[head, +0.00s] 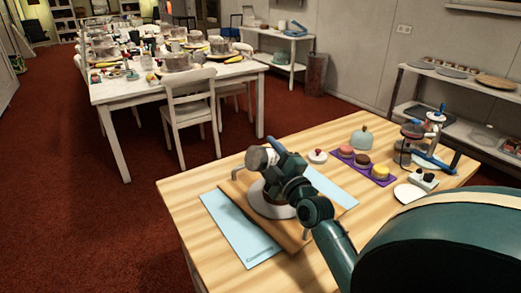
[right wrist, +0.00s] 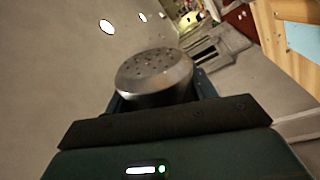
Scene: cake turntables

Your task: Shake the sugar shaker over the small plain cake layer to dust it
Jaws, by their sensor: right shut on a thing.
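In the right wrist view the shaker's grey perforated lid (right wrist: 155,72) shows between my fingers. My gripper and arm cover most of the turntable's top, so I cannot tell what cake lies there. My left gripper is not in view.
The turntable stands on a wooden board (head: 300,243) with pale blue sheets (head: 240,232) around it. A glass dome (head: 362,138), a small white dish (head: 317,156) and blue-handled tools (head: 433,163) stand on the table (head: 185,190).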

